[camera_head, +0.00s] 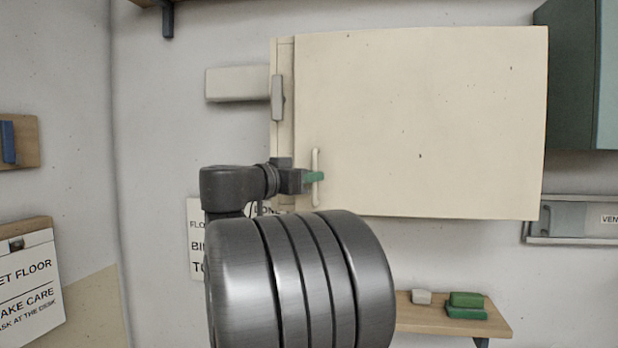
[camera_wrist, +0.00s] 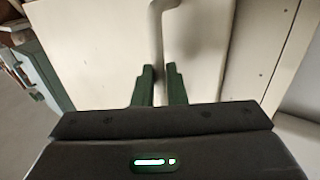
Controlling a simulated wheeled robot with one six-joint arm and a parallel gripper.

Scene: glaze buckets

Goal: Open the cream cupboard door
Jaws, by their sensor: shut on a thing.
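The cream cupboard door (camera_head: 430,120) fills the upper middle of the head view, and its left edge lies along the cabinet's side strip. A cream vertical bar handle (camera_head: 316,162) sits near the door's lower left. My gripper (camera_head: 316,177) is at the lower part of this handle, with green fingertips. In the wrist view, the two green fingers (camera_wrist: 160,88) are shut around the handle (camera_wrist: 156,40), one on each side. The door face (camera_wrist: 100,60) lies behind them. My arm hides a little of the area below the door.
A grey block (camera_head: 278,98) sits at the cabinet's left edge, with a pale box (camera_head: 236,84) on the wall beside it. A teal cabinet (camera_head: 572,75) hangs close on the right. A wooden shelf (camera_head: 440,318) with small blocks is below. A wall sign is partly behind my arm.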

